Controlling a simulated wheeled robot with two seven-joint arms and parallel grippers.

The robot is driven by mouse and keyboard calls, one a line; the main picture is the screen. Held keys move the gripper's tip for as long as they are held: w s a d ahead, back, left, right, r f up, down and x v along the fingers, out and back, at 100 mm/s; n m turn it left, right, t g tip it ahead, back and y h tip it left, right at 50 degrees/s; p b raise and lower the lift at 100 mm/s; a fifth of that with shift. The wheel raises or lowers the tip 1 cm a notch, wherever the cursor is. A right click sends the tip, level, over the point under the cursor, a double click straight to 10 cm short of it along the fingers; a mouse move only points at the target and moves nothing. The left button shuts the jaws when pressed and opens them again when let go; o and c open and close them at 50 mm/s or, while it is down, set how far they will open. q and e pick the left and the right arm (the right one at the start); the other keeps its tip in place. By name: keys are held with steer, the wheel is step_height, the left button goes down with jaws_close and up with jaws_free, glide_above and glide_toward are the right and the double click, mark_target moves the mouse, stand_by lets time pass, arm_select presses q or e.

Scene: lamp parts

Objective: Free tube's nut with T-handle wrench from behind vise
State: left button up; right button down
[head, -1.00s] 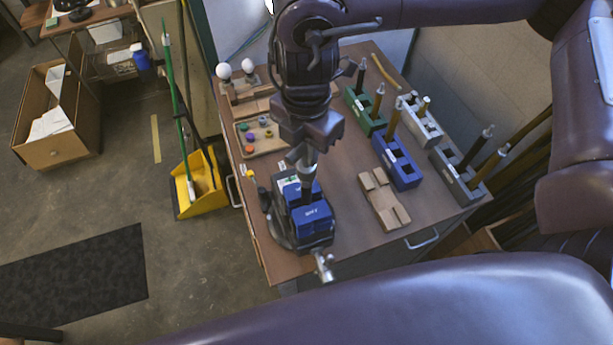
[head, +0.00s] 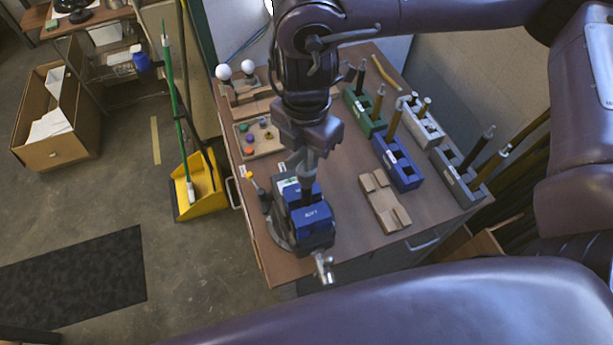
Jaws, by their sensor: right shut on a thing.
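The vise (head: 283,232) stands at the bench's front left corner, with blue jaw blocks (head: 312,217) and a metal screw handle toward me. A dark upright tube (head: 308,187) stands at the jaws; its lower end and any nut are hidden. My right gripper (head: 306,165) points down from above and is shut on the tube's upper part. A small tool with a yellow-orange end (head: 254,184), perhaps the T-handle wrench, is tilted at the left of the vise; its shape is too small to be sure. My left gripper is out of view.
Green, white, blue (head: 402,172) and grey (head: 455,178) holders with upright tubes stand at the right. A wooden cradle (head: 383,203) lies right of the vise. A tray of coloured parts (head: 259,137) and two white bulbs (head: 224,72) are behind. Bare bench lies between vise and cradle.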

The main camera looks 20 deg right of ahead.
steer(key=shift+f+b, duration=0.3)
steer(key=shift+f, duration=0.45)
stand_by(0.6)
steer(key=shift+r+p, duration=0.2)
steer(key=shift+p, duration=0.3)
stand_by(0.6)
steer(key=shift+f, duration=0.2)
stand_by(0.4)
steer(key=shift+r+p, duration=0.2)
steer(key=shift+p, duration=0.2)
steer(key=shift+f, duration=0.2)
stand_by(1.8)
steer(key=shift+r, duration=0.15)
stand_by(2.4)
